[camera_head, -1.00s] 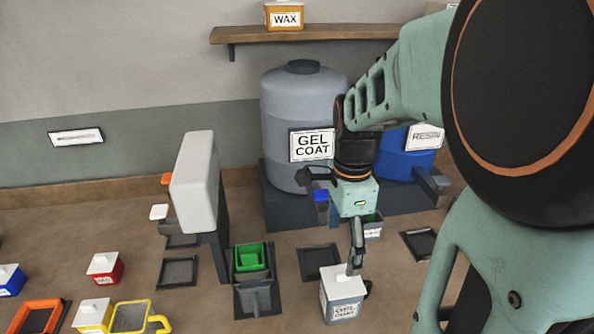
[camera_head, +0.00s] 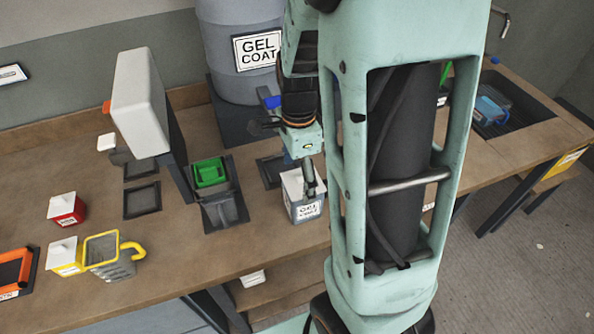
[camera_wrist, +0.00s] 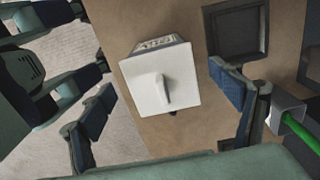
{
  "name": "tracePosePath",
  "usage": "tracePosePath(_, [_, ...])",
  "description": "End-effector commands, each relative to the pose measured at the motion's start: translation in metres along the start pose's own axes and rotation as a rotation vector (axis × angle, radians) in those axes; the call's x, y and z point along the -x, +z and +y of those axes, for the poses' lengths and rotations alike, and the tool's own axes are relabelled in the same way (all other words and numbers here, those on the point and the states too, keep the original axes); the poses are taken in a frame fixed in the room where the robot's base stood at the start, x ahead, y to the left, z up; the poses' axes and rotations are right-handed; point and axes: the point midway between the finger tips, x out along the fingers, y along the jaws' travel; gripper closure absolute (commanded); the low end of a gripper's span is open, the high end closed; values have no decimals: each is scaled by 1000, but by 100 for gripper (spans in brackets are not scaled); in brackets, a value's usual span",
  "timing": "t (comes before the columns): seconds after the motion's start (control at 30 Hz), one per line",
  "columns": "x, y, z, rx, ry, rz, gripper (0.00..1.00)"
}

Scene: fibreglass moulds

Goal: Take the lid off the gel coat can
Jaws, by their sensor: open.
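The gel coat can (camera_head: 308,209) is a small grey box-shaped can with a white label, standing near the front edge of the bench. Its white square lid (camera_head: 291,182) is on it. In the wrist view the lid (camera_wrist: 148,99) has a raised grip on top, with the can's label (camera_wrist: 158,43) just beyond. My gripper (camera_head: 310,192) is open above the can, pointing down. My arm hides part of the can's right side in the head view.
A green container (camera_head: 209,171) sits left of the can, beside a tall white-and-grey unit (camera_head: 139,100). Red (camera_head: 66,208) and yellow-labelled (camera_head: 64,253) lidded cans and a yellow-handled cup (camera_head: 112,262) stand farther left. The large gel coat drum (camera_head: 232,75) is behind.

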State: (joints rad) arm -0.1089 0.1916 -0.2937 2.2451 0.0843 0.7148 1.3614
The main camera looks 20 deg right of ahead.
Motion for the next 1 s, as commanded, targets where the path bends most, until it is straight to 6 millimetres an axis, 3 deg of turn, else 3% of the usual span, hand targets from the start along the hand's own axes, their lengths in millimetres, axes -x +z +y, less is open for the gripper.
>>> tracePosePath(0.07, [0,0,0,0,0,0,23])
tracePosePath(0.77, [-2,0,0,0,-1,1,100])
tracePosePath(1.0, [-3,0,0,0,2,1,100])
